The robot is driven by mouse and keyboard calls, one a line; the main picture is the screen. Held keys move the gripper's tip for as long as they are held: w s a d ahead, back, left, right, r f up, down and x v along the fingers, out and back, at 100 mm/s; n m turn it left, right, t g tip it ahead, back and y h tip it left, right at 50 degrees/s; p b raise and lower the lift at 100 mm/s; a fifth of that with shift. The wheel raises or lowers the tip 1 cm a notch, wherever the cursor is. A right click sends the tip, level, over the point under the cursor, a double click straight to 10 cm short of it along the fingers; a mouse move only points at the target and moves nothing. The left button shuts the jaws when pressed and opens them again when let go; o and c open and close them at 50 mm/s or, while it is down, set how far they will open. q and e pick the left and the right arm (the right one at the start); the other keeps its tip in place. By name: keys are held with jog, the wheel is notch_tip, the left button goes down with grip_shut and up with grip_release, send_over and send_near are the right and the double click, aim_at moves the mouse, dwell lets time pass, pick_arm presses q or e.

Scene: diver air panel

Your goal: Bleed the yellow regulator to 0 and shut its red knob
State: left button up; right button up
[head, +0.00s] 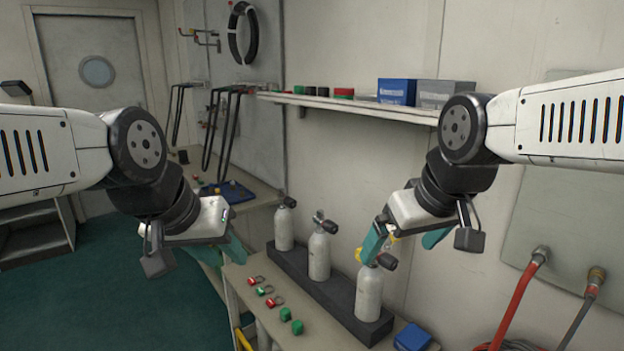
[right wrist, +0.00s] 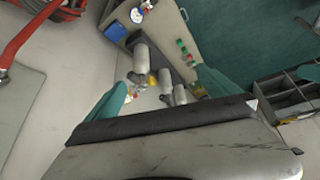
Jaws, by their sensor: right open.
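Three pale cylinders with valves on top stand in a dark block on the bench. The nearest cylinder (head: 369,292) has a yellow part (head: 359,254) and a black knob (head: 387,261) at its top; I take this for the yellow regulator. In the right wrist view a yellow part (right wrist: 152,81) shows between the spread fingers, apart from both. My left gripper (head: 222,250) hangs left of the bench; its jaw gap is unclear.
Red and green pieces (head: 285,314) lie in a row on the bench left of the dark block (head: 325,295). A blue box (head: 412,337) lies at the near end. A shelf (head: 350,103) runs along the wall above. Red hose (head: 518,300) hangs at right.

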jog(key=s+m, duration=0.2)
jog(key=shift+a+f+m+t+y, duration=0.2)
jog(key=shift+a+m+t+y, duration=0.1)
jog(key=shift+a+m, duration=0.1)
jog(key=shift+d, duration=0.1)
dwell(0.4)
jog(key=w+f+m+h, duration=0.1)
jog(key=w+m+h, duration=0.25)
jog(key=w, duration=0.65)
jog(key=w+f+m+g+h, duration=0.15)
jog(key=w+m, duration=0.25)
jog(key=w, duration=0.6)
jog(key=w+f+m+h, duration=0.1)
jog(key=w+m+h, duration=0.2)
jog(key=w, duration=0.7)
jog(key=x, duration=0.6)
jog(key=d+x, duration=0.1)
jog(key=x, duration=0.3)
jog(key=shift+r, duration=0.25)
jog(key=shift+t, duration=0.25)
